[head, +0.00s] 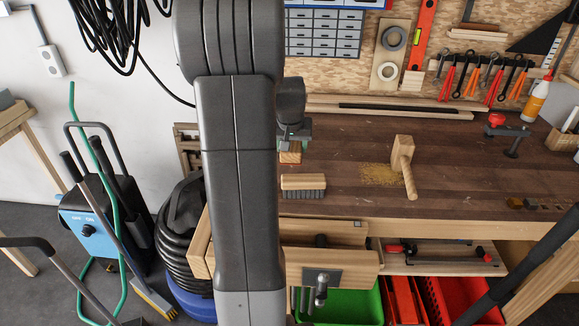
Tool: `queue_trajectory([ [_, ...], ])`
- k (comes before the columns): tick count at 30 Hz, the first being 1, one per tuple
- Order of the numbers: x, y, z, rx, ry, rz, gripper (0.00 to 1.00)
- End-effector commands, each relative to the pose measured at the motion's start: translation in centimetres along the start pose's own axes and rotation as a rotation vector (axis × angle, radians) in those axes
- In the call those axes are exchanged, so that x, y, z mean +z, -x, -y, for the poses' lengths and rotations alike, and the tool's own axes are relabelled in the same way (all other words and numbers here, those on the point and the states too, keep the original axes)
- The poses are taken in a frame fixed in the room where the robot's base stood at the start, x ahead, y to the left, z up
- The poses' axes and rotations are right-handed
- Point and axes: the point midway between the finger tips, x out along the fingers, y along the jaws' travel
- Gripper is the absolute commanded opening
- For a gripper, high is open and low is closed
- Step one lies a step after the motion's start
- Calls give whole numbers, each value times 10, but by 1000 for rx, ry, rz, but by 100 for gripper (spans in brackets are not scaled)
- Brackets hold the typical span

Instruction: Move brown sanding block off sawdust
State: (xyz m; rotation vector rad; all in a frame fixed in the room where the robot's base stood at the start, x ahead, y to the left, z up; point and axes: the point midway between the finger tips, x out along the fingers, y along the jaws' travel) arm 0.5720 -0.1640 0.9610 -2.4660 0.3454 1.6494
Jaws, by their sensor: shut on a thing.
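My gripper (292,143) is over the left part of the workbench, just right of my arm, which hides part of it. It is shut on a small orange-brown block, the brown sanding block (290,157), whose lower part shows below the fingers. I cannot tell whether the block touches the bench top. The sawdust (375,174) is a pale yellow patch further right on the dark bench top, clear of the block. A wooden mallet (403,160) lies at the right edge of the sawdust.
A wooden bench brush (303,182) lies near the front edge of the workbench (460,180), close to the gripper. A red-topped clamp (508,135) stands at the right. Wood strips (400,108) lie along the back. The bench between sawdust and clamp is mostly clear.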

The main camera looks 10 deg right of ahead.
Motion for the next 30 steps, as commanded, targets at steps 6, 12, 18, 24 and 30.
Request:
queue_trajectory([
  [6,10,-25,0,0,0,0,29],
  [12,19,-45,0,0,-1,2,29],
  [18,25,-60,0,0,-2,-1,29],
  [24,25,-61,0,0,-1,-1,29],
  [30,26,-62,0,0,-1,-1,76],
])
